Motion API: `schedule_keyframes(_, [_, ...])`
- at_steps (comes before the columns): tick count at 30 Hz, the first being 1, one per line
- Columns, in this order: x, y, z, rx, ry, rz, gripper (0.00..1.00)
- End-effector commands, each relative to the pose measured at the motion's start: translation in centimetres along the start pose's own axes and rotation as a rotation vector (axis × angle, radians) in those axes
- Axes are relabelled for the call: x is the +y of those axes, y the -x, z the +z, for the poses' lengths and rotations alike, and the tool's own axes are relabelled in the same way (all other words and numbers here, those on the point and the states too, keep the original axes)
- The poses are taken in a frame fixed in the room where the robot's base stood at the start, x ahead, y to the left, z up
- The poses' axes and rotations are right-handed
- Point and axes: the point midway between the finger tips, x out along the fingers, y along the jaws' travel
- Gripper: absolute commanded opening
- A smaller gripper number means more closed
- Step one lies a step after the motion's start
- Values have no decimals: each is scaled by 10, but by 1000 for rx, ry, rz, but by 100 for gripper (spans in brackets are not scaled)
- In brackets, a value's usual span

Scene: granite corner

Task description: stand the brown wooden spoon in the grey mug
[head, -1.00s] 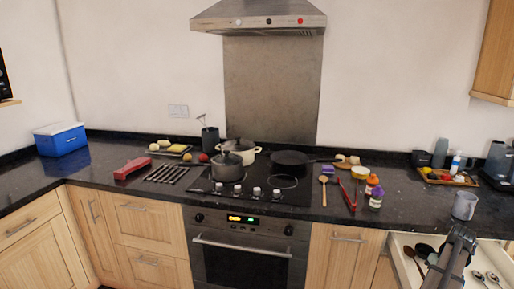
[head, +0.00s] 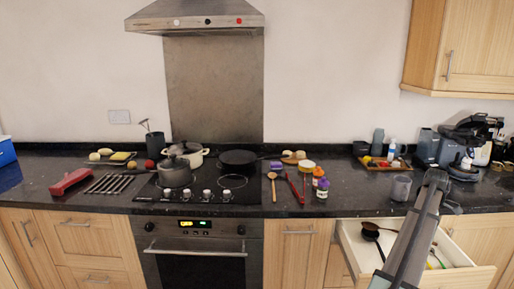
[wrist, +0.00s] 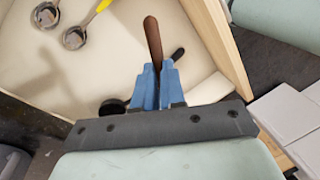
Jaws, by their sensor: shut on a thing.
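The grey mug (head: 401,188) stands upright on the dark counter, just behind the open drawer, in the head view. My gripper (wrist: 158,85) is low over the drawer in the wrist view, its blue fingers shut on the brown wooden spoon (wrist: 153,40). A slim brown length of the spoon sticks out past the fingertips; the rest is hidden by the gripper. In the head view a brown stick-like part (head: 388,230) shows in the drawer beside my arm, which hides the fingers. The spoon and the mug are apart.
The open drawer (head: 349,243) holds a black ladle (head: 371,234) and, in the wrist view, two metal-ended utensils (wrist: 73,38). A tan spoon (head: 272,185), red tongs (head: 295,188) and jars (head: 322,188) lie left of the mug. A tray (head: 384,164) stands behind it.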

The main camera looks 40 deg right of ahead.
Motion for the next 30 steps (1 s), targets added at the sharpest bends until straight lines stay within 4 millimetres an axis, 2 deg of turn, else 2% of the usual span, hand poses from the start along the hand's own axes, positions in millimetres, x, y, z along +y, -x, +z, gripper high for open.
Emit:
schedule_keyframes(6, [1,15,12,-19,90,1,0])
schedule_keyframes(10, [-1,24,12,-28,139,2,0])
schedule_keyframes(23, [-22,10,-43,1,-2,0,0])
schedule_keyframes(30, [-44,-5,-92,29,-145,0,0])
